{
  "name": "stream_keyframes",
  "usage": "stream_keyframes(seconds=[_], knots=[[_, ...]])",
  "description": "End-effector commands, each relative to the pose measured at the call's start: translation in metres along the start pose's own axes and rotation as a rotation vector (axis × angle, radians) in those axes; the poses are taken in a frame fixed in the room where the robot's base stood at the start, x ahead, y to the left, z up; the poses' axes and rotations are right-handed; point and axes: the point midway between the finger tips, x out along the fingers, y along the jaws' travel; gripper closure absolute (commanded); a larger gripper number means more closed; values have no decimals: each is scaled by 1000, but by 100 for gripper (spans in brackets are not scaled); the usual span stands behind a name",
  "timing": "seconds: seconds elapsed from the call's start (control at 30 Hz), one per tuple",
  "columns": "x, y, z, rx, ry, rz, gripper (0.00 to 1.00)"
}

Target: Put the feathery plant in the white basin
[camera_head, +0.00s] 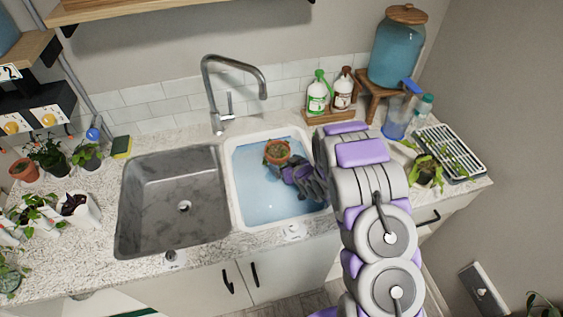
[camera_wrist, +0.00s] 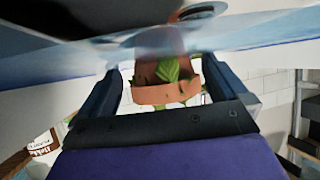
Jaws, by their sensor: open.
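A terracotta pot (camera_head: 277,153) with a small green plant is in the white basin (camera_head: 232,185), toward its back, in blue water. My gripper (camera_head: 288,172) is low in the basin, just in front and to the right of the pot. In the wrist view the open fingers (camera_wrist: 160,75) stand either side of the pot (camera_wrist: 165,94), with gaps between. Green leaves (camera_wrist: 168,70) show at the pot. I cannot tell clearly whether its leaves are feathery. My arm hides the basin's right side.
A grey empty sink (camera_head: 180,200) lies left of the basin, with a tap (camera_head: 217,95) behind. Bottles (camera_head: 318,95) stand at the back. A leafy plant (camera_head: 428,168) and a drying rack (camera_head: 455,150) are at the right. Several potted plants (camera_head: 45,152) crowd the left counter.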

Motion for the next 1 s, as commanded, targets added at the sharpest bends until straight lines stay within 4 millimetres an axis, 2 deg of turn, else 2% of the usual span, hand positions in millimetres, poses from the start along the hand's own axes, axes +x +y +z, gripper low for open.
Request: stream_keyframes(seconds=[0.2,0.3,0.83,1.0], knots=[[-33,0,0,1,-4,1,0],[-41,-1,-1,-1,-1,0,0],[-43,-1,0,0,0,0,0],[-51,-1,-15,-1,0,0,0]])
